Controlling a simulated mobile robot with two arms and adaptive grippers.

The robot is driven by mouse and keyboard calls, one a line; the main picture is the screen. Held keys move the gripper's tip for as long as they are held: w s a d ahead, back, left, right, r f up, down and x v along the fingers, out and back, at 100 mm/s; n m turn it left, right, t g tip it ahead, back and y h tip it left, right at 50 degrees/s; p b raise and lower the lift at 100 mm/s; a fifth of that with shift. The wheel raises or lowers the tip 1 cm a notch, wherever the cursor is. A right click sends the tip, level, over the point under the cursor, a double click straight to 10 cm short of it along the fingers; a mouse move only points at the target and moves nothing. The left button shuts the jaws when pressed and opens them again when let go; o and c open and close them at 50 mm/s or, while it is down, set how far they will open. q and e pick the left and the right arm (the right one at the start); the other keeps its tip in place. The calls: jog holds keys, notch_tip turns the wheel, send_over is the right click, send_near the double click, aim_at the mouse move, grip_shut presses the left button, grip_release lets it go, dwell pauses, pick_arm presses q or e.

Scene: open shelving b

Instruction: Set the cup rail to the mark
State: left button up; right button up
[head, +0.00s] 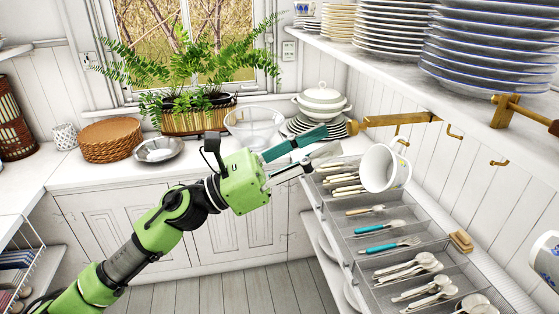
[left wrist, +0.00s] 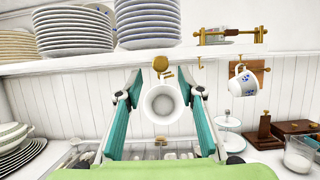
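A brass bar (head: 400,119) with a round knob (head: 352,127) at its left end lies under the shelf edge; I take it for the cup rail. The knob shows face-on in the left wrist view (left wrist: 152,62). A white cup (head: 384,168) hangs tilted below the bar, close to a hook; in the left wrist view its round mouth (left wrist: 163,103) faces me. My left gripper (left wrist: 162,80) has its teal fingers spread, with the cup and knob seen between them; it appears short of both. I cannot make out the mark. My right gripper is not in view.
Plate stacks (head: 490,45) stand on the shelf (head: 340,50) above. A cutlery tray (head: 375,245) lies below the cup. A glass bowl (head: 254,125), a tureen (head: 322,102) and a plant (head: 190,100) stand on the counter behind. Another patterned cup (left wrist: 242,87) hangs further right.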

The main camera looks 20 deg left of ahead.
pick_arm(q)
jog(key=v, duration=0.8)
jog(key=shift+a, duration=0.1)
